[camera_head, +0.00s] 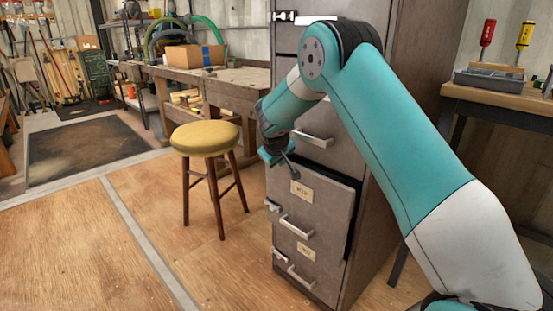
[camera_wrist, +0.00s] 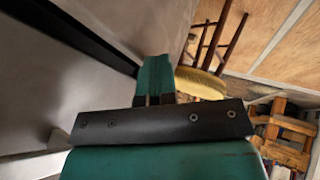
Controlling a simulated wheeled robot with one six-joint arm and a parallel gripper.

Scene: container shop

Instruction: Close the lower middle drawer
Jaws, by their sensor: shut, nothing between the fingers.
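The grey filing cabinet (camera_head: 378,230) stands in the middle of the head view. Its lower middle drawer (camera_head: 325,205), with a label and a silver handle (camera_head: 296,228), stands partly out. A dark gap shows along its top and right side. My gripper (camera_head: 291,170) is at the upper left of this drawer front, close to it; I cannot tell if it touches. In the wrist view my gripper (camera_wrist: 155,80) is shut with nothing in it, and a grey metal face with a dark gap lies to its left.
A yellow-topped stool (camera_head: 205,138) stands left of the cabinet; it also shows in the wrist view (camera_wrist: 198,82). A wooden workbench (camera_head: 220,85) is behind it. A bench with a grey tray (camera_head: 490,80) is at right. The wooden floor at front left is clear.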

